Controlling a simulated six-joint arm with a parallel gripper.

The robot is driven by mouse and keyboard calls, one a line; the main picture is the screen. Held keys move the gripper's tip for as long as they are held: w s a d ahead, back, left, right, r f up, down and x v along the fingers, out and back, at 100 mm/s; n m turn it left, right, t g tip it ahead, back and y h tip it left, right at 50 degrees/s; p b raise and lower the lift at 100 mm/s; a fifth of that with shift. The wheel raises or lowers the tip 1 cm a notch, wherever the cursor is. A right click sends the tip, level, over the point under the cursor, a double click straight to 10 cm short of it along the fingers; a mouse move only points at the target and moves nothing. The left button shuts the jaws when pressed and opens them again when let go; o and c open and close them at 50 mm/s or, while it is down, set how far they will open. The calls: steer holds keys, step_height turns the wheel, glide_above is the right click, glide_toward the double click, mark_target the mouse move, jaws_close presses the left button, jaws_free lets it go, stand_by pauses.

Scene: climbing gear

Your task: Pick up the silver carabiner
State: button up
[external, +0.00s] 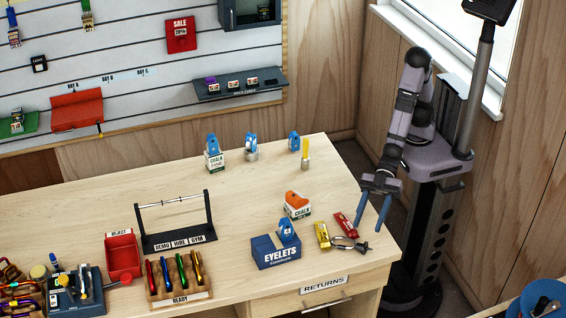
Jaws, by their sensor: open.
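The silver carabiner (346,237) appears to be the small grey looped piece lying on the table near its front right edge. It is small in the picture, so its gate and fine shape cannot be told. My gripper (368,228) points downward with its two blue fingers apart and nothing seen between them. It appears above the table's right edge, up and to the right of the silver carabiner in the picture. The exact height and gap between them cannot be told.
A red piece (345,225) and a yellow piece (322,235) lie close beside the silver carabiner. The READY rack (180,294) and red REJECT tray (123,277) stand farther left.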

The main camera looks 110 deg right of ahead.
steer(key=shift+p+x, duration=0.95)
steer(key=shift+x, duration=1.6)
steer(key=shift+c, duration=0.3)
steer(key=shift+r, duration=0.1)
jaws_close()
steer(key=shift+r, duration=0.1)
step_height(320, 180, up, 10)
steer(key=b, duration=0.1)
steer(key=shift+a, duration=0.1)
